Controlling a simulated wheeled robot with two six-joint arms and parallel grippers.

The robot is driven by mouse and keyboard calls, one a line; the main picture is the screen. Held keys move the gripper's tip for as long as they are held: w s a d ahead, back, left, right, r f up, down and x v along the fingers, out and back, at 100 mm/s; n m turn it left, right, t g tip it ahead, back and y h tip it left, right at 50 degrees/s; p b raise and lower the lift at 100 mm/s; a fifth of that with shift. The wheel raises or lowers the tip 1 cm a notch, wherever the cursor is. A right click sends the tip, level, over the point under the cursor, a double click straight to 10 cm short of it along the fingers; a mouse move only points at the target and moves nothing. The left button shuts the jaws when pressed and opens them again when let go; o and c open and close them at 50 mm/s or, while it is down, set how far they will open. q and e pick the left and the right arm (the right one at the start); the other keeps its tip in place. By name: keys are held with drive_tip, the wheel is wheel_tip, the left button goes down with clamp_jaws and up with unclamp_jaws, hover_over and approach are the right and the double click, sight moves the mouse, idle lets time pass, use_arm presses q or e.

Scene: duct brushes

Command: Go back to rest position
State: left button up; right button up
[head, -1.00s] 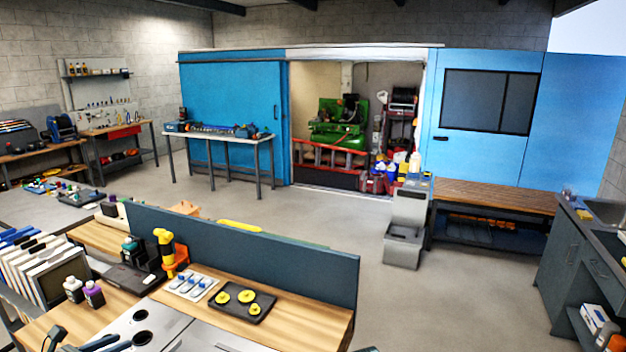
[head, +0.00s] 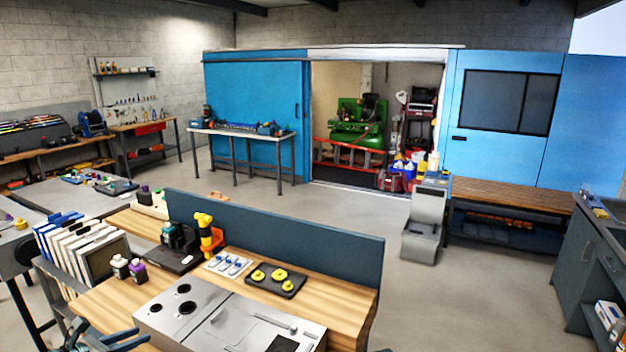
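My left gripper (head: 122,338) shows at the bottom left edge of the head view, partly cut off. Its two blue-grey fingers look apart, with nothing seen between them. It is in front of the wooden workbench (head: 338,317), near the left end of a steel box (head: 212,312) with round openings and a lid with a handle. My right gripper does not show clearly; only a small blue bit is at the bottom edge. A black tray (head: 268,287) with yellow round pieces lies on the bench beside a white tray of blue-and-white items (head: 228,264).
A grey stepped unit (head: 424,222) stands on the floor beyond. Open floor lies right of the bench.

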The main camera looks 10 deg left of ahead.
use_arm(q)
drive_tip(key=w+d+f+m+g, duration=0.2)
drive_tip(key=d+f+m+g, duration=0.1)
drive_tip(key=d+m, duration=0.3)
drive_tip(key=w+d+f+m+g+h, duration=0.1)
drive_tip(key=d+f+m+g, duration=0.15)
drive_tip(key=d+m, duration=0.4)
drive_tip(key=w+d+f+m+g, duration=0.2)
drive_tip(key=d+f+m, duration=0.15)
drive_tip(key=d, duration=0.55)
drive_tip(key=s+d+f+m+g+y+b, duration=0.1)
drive_tip(key=s+d+f+m+y+b, duration=0.1)
drive_tip(key=d+m, duration=0.4)
drive_tip(key=s+d+f+m+g+y+b, duration=0.2)
drive_tip(key=s+d+f+m+b, duration=0.2)
drive_tip(key=d+f+m, duration=0.3)
drive_tip(key=s+d+f+m+g+y+b, duration=0.2)
drive_tip(key=d+m, duration=0.5)
drive_tip(key=d, duration=0.4)
wheel_tip(320, 180, down, 3)
drive_tip(key=shift+s+d+f+b, duration=0.15)
drive_tip(key=shift+s+d+b, duration=0.1)
drive_tip(key=shift+s+b, duration=0.6)
